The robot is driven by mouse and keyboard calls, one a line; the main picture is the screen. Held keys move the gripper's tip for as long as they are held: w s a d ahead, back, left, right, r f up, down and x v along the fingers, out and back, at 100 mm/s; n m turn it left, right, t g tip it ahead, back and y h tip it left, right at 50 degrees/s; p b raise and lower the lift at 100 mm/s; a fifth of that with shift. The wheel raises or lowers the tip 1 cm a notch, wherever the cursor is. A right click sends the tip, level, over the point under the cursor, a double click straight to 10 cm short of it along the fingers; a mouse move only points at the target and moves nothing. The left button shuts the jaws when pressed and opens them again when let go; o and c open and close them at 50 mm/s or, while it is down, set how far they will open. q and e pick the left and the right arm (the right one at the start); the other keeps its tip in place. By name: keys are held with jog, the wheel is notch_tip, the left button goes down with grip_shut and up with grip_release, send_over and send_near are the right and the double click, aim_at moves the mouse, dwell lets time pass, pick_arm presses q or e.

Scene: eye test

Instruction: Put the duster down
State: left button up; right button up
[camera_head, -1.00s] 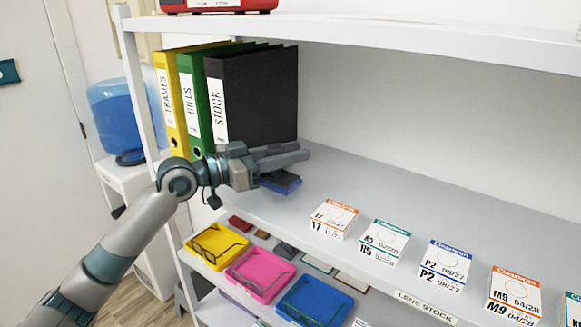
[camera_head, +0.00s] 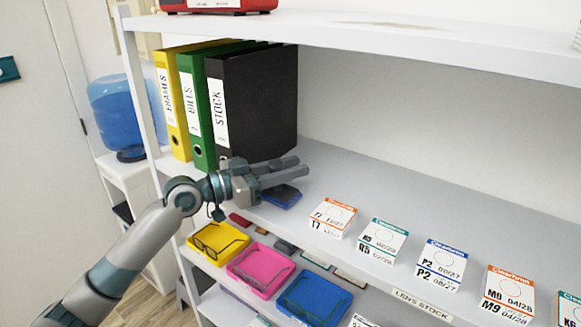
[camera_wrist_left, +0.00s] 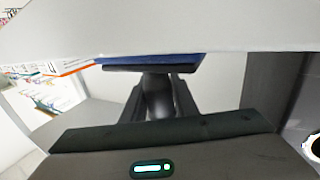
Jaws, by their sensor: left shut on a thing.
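The duster (camera_head: 281,197) is a flat blue and dark pad. It is low over the middle shelf (camera_head: 400,195), in front of the black binder; I cannot tell in the head view whether it touches the shelf. The fingers partly hide the duster in the head view. My right gripper is not in view.
Yellow (camera_head: 172,105), green (camera_head: 196,110) and black (camera_head: 255,100) binders stand behind the gripper. Lens boxes (camera_head: 333,218) line the shelf front to the right. Shelf behind them is clear. Trays of glasses (camera_head: 260,272) sit below. The upper shelf (camera_head: 340,24) has a brown smear.

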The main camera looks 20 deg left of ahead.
pick_arm(q)
jog(key=shift+f, duration=0.15)
jog(key=o, duration=1)
jog(key=shift+o, duration=0.3)
jog(key=shift+s+a+b, duration=0.3)
jog(key=b+v, duration=0.5)
jog(key=v, duration=0.4)
jog(key=shift+s+a, duration=0.2)
jog(key=shift+s, duration=0.05)
jog(key=shift+s+a+b, duration=0.4)
jog(key=shift+s+a, duration=0.05)
jog(key=shift+s, duration=0.05)
jog(key=shift+r, duration=0.25)
